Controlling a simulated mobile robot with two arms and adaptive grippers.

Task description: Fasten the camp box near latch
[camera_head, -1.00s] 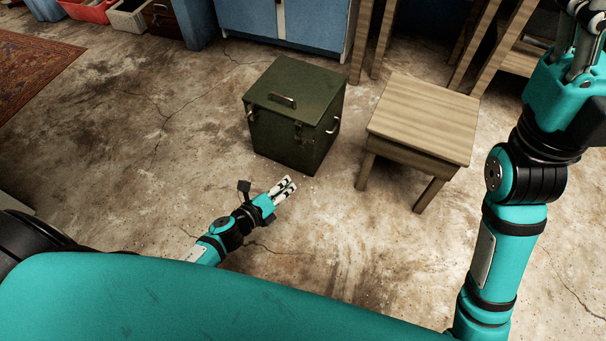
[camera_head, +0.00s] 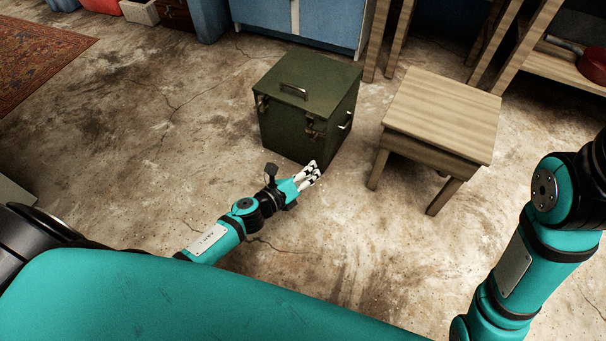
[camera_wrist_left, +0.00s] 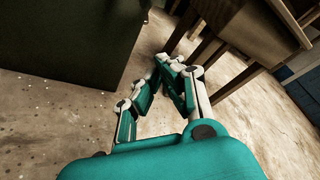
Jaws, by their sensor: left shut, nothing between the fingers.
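The camp box (camera_head: 287,127) is a dark green metal box on the floor. Its lid (camera_head: 315,78) lies down and has a carrying handle (camera_head: 293,91). On its front face are a latch near the right corner (camera_head: 315,128) and another latch near the left corner (camera_head: 262,102); both are too small to tell whether they are fastened. My left gripper (camera_head: 310,173) is shut and empty, low in front of the box's near bottom corner. In the left wrist view its fingers (camera_wrist_left: 172,62) point between the box's dark side (camera_wrist_left: 70,40) and a stool. My right gripper is out of view.
A wooden stool (camera_head: 444,112) stands right of the box with a narrow floor gap between. Blue cabinets (camera_head: 325,22) are behind the box. A wooden shelf (camera_head: 565,70) holds a red-handled pan at the right. The floor to the left is open.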

